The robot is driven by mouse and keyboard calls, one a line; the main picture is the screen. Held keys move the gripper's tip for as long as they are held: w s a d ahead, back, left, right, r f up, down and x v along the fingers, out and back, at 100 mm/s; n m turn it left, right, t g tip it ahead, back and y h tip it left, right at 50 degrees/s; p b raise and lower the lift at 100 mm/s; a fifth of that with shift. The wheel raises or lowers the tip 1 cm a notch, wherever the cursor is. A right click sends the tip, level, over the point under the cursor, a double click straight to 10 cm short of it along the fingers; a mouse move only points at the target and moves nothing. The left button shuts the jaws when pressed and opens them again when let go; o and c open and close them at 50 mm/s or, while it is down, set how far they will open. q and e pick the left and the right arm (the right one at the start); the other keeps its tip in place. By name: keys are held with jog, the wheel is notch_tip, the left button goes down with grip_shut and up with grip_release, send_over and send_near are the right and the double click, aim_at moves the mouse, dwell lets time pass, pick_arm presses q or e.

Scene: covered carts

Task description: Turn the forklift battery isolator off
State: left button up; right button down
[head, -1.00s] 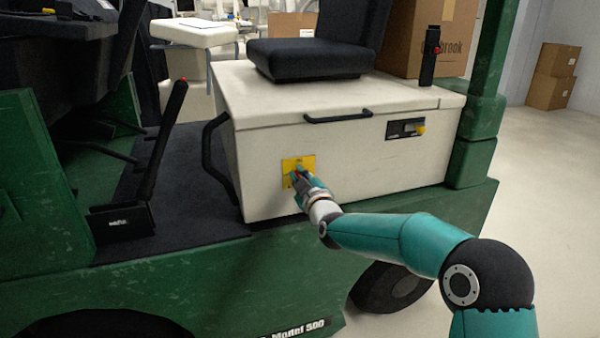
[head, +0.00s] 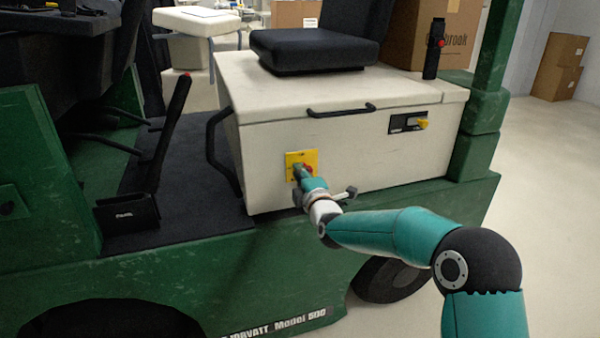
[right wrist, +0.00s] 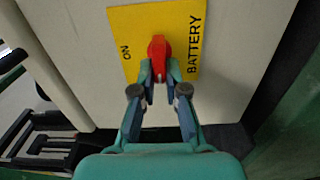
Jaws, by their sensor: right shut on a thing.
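The battery isolator is a red handle (head: 307,168) on a yellow plate (head: 293,157) on the front of the forklift's cream housing. In the right wrist view the red handle (right wrist: 159,50) stands upright in the picture. The yellow plate (right wrist: 130,22) reads "ON" at its left and "BATTERY" along its right side, both running sideways. My right gripper (head: 303,174) is shut on the handle; its fingertips (right wrist: 160,72) press on both sides of the handle's lower part and hide some of it. My left gripper is out of view.
The cream housing (head: 270,125) carries a black seat (head: 310,48), a bar handle (head: 342,111) and a small black panel with a yellow knob (head: 422,124). A black lever (head: 170,130) stands at the left. Cardboard boxes (head: 560,67) lie at the back right, with clear floor before them.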

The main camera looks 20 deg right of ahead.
jog(key=shift+a+f+n, duration=0.25)
jog(key=shift+f+n, duration=0.15)
jog(key=shift+f, duration=0.05)
jog(key=c, duration=1.2)
grip_release()
jog(key=shift+r, duration=0.1)
jog(key=shift+d+r, duration=0.1)
jog(key=shift+s, duration=0.15)
jog(key=s, duration=1.1)
jog(key=shift+s+d, duration=0.25)
jog(key=shift+s, duration=0.15)
